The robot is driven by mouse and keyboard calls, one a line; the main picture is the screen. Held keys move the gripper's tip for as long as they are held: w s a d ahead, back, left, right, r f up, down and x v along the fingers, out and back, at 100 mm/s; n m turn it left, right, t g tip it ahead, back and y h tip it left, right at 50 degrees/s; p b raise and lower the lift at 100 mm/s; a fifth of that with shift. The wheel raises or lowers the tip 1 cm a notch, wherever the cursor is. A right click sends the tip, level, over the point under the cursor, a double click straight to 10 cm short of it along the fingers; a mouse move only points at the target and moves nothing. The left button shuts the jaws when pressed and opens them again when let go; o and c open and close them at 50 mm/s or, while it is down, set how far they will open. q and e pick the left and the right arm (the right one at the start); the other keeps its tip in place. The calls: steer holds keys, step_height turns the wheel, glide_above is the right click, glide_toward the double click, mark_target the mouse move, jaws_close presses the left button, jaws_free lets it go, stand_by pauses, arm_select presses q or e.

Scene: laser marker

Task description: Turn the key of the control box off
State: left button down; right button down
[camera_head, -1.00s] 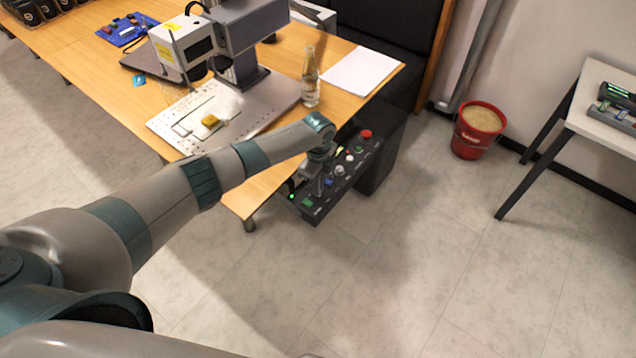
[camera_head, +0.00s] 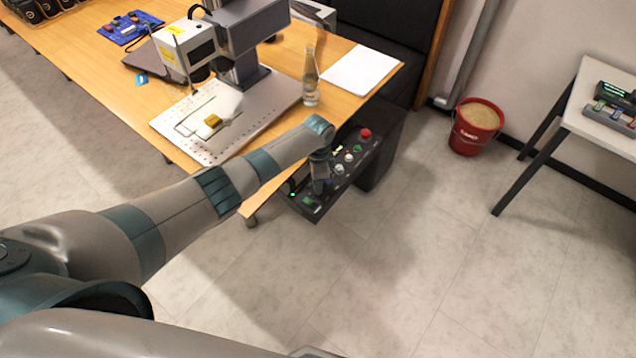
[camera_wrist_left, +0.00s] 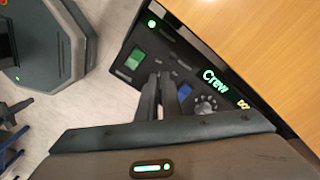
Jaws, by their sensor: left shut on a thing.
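The control box (camera_head: 372,150) is a black panel by the table's right front edge, with a red button (camera_head: 366,133), several other buttons and lit green marks. In the left wrist view its panel (camera_wrist_left: 130,65) shows a green switch (camera_wrist_left: 135,59), a blue knob (camera_wrist_left: 185,92) and a grey dial (camera_wrist_left: 205,105). My left gripper (camera_wrist_left: 157,80) points down at the panel between the green switch and the blue knob. Its fingers are nearly together, shut on the key, which they hide. In the head view my left gripper (camera_head: 318,190) is over the box's near end. My right gripper is not in view.
The wooden table (camera_head: 235,180) carries the laser marker (camera_head: 240,35), a glass bottle (camera_head: 310,78) and white paper (camera_head: 360,70). A red bucket (camera_head: 476,138) stands on the floor, with a white side table (camera_head: 600,125) at right. The floor before the box is clear.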

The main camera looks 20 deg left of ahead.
arm_select(q)
steer(key=shift+w, duration=0.1)
stand_by(0.3)
steer(key=c, duration=1.9)
jaws_free()
steer(key=shift+c, duration=0.2)
steer(key=shift+r, duration=0.15)
steer(key=shift+r, duration=0.85)
step_height(320, 180, up, 16)
steer(key=b, duration=0.2)
steer(key=shift+f, duration=0.2)
